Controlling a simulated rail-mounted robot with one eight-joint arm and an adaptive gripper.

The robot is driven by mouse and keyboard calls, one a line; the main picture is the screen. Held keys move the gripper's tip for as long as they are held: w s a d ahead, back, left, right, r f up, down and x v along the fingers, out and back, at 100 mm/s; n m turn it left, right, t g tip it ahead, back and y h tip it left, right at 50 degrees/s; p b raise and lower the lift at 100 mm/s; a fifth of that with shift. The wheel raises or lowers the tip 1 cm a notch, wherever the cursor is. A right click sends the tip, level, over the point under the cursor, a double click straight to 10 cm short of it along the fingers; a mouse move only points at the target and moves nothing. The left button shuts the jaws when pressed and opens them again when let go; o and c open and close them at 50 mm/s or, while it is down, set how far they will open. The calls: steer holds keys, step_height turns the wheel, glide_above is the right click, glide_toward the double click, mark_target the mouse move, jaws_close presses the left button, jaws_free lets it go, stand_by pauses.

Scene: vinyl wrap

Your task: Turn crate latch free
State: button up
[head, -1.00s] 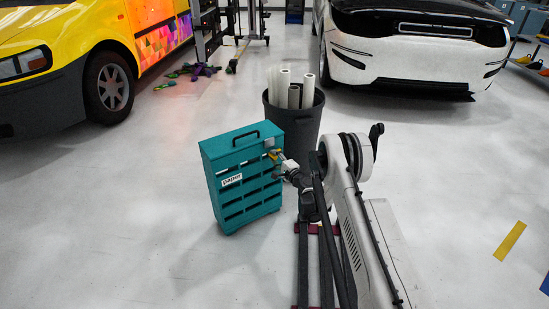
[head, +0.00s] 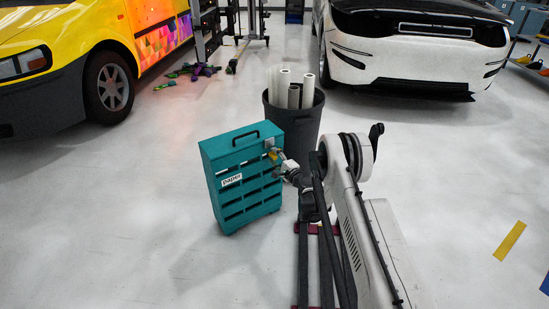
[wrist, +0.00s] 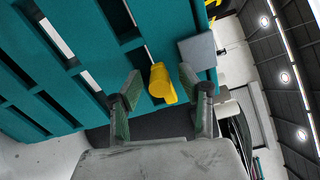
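The teal slatted crate (head: 240,180) stands upright on the floor, with a "paper" label on its front. Its yellow latch (wrist: 162,84) shows in the wrist view beside a grey plate (wrist: 197,52) at the crate's edge. In the head view the latch (head: 274,155) is small, near the crate's upper right corner. My gripper (wrist: 158,88) is open, with one finger on each side of the latch. A gap shows between the left finger and the latch.
A dark bin (head: 294,127) holding several white rolls stands close behind the crate, near my arm. A yellow vehicle (head: 60,60) is at the left and a white car (head: 410,50) at the back right. The floor (head: 120,220) left of the crate is clear.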

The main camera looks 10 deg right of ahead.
steer(key=v, duration=0.7)
steer(key=shift+s, duration=0.25)
steer(key=a+r+n+g, duration=0.1)
steer(key=a+r+n, duration=0.1)
steer(key=r, duration=0.5)
steer(key=a+r+n+g, duration=0.1)
steer(key=a+r+n, duration=0.1)
steer(key=r, duration=0.6)
steer(key=s+a+r+n+g, duration=0.1)
steer(key=s+a+r+n, duration=0.1)
steer(key=s+r, duration=0.35)
steer(key=s+a+r+n+g, duration=0.1)
steer(key=s+r+n+g, duration=0.15)
steer(key=r, duration=0.55)
steer(key=s+r+n+g+h, duration=0.15)
steer(key=s+r, duration=0.25)
steer(key=s, duration=0.6)
steer(key=s+r+n+g+h, duration=0.15)
steer(key=s+r, duration=0.35)
steer(key=s, duration=0.5)
steer(key=s+d+f+n+h, duration=0.2)
steer(key=s, duration=1)
steer(key=s+d+f+n+h, duration=0.1)
steer(key=s+d+n+h, duration=0.15)
steer(key=s, duration=1.05)
step_height(320, 180, up, 18)
steer(key=p, duration=1.8)
steer(key=shift+g+y, duration=0.35)
steer(key=shift+g, duration=0.1)
